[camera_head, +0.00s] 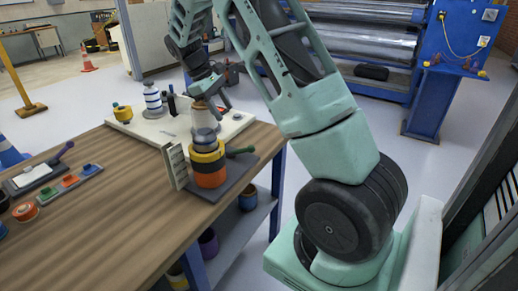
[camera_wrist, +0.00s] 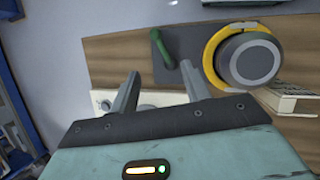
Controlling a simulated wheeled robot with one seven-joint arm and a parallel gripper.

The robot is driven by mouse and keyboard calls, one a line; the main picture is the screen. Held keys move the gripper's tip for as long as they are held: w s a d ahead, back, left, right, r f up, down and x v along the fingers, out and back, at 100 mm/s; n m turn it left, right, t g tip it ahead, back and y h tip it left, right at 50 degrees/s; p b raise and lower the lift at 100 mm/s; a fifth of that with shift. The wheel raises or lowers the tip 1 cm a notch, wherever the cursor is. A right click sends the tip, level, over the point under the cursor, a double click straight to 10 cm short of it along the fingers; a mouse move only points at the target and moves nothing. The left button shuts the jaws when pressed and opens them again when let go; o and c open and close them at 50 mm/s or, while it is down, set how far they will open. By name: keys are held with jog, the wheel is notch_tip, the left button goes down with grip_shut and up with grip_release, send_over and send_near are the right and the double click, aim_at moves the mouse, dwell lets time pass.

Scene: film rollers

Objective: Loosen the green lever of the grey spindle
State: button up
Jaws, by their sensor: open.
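The grey spindle (camera_head: 204,136) stands on a dark plate (camera_head: 206,194) near the right edge of the wooden table, with yellow and orange rolls around it. Its green lever (camera_head: 240,152) sticks out to the right. In the wrist view the green lever (camera_wrist: 161,47) lies on the dark plate, left of the round grey spindle top (camera_wrist: 250,60) and its yellow ring. My gripper (camera_wrist: 160,72) is open and empty. Its fingertips are apart, and the lever shows just beyond the gap between them. In the head view my gripper (camera_head: 216,95) is above and behind the spindle, partly hidden.
A white board (camera_head: 150,128) with another spindle stands behind on the table. A pale ruled block (camera_head: 175,165) is left of the spindle. A tray of coloured pieces (camera_head: 72,183) lies at the left. The table's middle (camera_head: 125,205) is clear. A lower shelf (camera_head: 240,225) holds rolls.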

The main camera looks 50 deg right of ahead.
aim_at(251, 149)
jog(key=x, duration=1.2)
jog(key=d+p+x, duration=0.1)
jog(key=x, duration=0.5)
jog(key=shift+s+r, duration=0.2)
jog(key=shift+s, duration=0.1)
grip_shut()
